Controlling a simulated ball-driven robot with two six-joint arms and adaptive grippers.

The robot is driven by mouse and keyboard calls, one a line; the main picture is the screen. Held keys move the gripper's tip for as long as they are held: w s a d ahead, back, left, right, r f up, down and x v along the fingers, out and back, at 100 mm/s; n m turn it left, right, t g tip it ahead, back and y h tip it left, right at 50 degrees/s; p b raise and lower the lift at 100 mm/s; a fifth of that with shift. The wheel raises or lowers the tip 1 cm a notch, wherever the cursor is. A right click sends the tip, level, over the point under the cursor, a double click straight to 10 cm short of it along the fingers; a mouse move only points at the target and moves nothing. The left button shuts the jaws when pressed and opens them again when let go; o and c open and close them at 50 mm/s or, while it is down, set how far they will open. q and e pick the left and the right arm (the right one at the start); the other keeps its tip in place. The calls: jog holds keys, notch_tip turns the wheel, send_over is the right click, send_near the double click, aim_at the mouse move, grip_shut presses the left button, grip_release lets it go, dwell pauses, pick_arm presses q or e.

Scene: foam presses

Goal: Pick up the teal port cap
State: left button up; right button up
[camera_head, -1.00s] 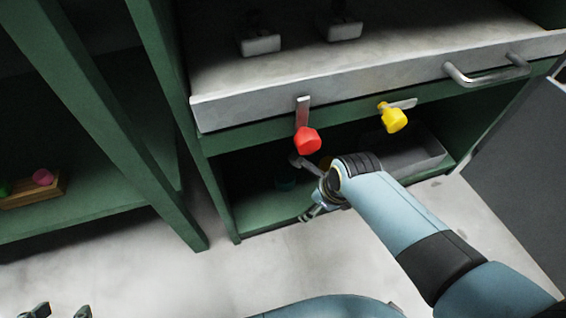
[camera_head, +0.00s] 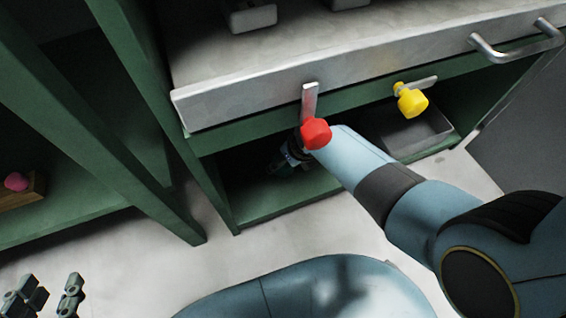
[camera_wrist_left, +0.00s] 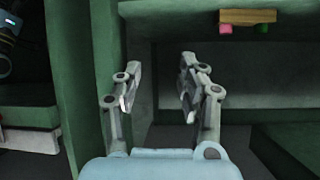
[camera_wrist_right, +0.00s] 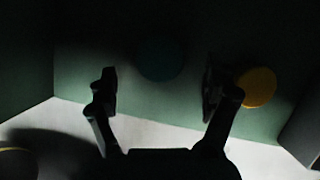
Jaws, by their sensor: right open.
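The teal port cap (camera_wrist_right: 160,60) shows in the right wrist view as a dark round shape on the shaded green shelf. It lies ahead of and between the fingers of my right gripper (camera_wrist_right: 160,82), which is open and empty. In the head view my right gripper (camera_head: 287,160) is inside the lower bay of the green press, partly in shadow, and I cannot make out the cap there. My left gripper (camera_head: 50,293) is at the bottom left of the head view. It is open and empty in the left wrist view (camera_wrist_left: 160,72).
An orange-yellow round thing (camera_wrist_right: 257,87) lies just beyond the right finger in the right wrist view. A red knob (camera_head: 316,133) and yellow knob (camera_head: 411,101) hang at the bay's upper edge. A grey tray (camera_head: 418,132) is at the bay's right. A pink piece (camera_head: 16,181) sits far left.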

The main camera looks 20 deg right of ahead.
jog(key=b+x, duration=0.2)
jog(key=x, duration=0.1)
jog(key=shift+s, duration=0.1)
jog(key=shift+b+x, duration=0.75)
jog(key=shift+x, duration=0.15)
pick_arm(q)
jog(key=w+d+r+m+t+h, duration=0.1)
jog(key=w+r+t, duration=0.4)
jog(key=r, duration=0.5)
jog(key=w+d+r+m+t+h, duration=0.1)
jog(key=w+r+t+h, duration=0.1)
jog(key=w+r+t, duration=0.3)
notch_tip(320, 180, up, 5)
jog(key=shift+d+f, duration=0.1)
jog(key=shift+d, duration=0.05)
pick_arm(e)
jog(key=c, duration=1.2)
